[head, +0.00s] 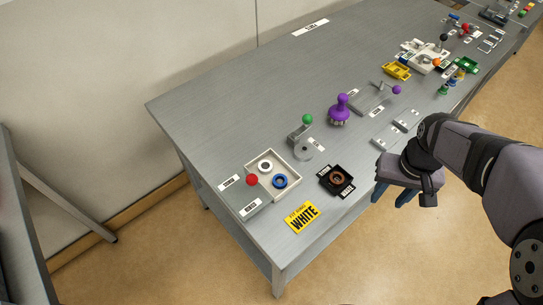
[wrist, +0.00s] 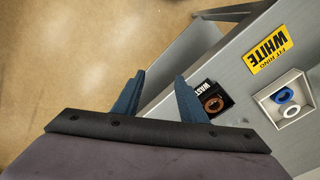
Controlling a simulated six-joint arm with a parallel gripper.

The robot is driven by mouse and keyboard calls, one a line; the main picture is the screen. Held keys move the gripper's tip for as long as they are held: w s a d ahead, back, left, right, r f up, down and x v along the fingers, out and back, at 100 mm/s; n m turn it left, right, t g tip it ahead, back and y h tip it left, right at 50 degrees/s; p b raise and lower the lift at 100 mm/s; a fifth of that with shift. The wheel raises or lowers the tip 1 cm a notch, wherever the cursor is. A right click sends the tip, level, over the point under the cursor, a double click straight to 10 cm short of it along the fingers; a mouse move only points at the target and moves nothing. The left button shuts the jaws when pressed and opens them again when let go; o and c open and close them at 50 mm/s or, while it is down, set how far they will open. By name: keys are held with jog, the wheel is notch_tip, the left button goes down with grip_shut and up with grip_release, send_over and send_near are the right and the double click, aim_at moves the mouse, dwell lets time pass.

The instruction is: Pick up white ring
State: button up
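The white ring (head: 265,166) lies in a shallow white tray (head: 250,161), beside a blue ring (head: 280,181). In the wrist view the white ring (wrist: 291,111) is at the right edge, in the same tray with the blue ring (wrist: 283,96). My gripper (head: 406,197) is off the table's front edge, to the right of the tray and well apart from it. In the wrist view the two blue fingers of my gripper (wrist: 158,88) stand apart with nothing between them.
A black waste box (head: 349,189) holding a brown ring stands between the tray and my gripper. A yellow "FIT RING WHITE" sign (head: 303,217) lies at the front. A red ball (head: 252,180) is at the tray's left. A purple knob (head: 340,110) and a green ball (head: 307,119) stand behind.

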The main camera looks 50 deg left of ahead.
jog(key=s+a+r+n+p, duration=0.2)
jog(key=s+a, duration=0.1)
jog(key=a, duration=0.6)
jog(key=s+a+r+n+p, duration=0.2)
jog(key=s+a, duration=0.1)
jog(key=a, duration=0.6)
jog(key=n+p, duration=0.2)
send_near(265, 167)
jog(key=shift+y, duration=0.4)
jog(key=shift+w+d+f+p, duration=0.1)
jog(key=shift+f+p, duration=1.45)
jog(key=shift+f, duration=2)
jog(key=shift+c, duration=0.3)
jog(key=shift+n, duration=0.3)
jog(key=c, duration=0.7)
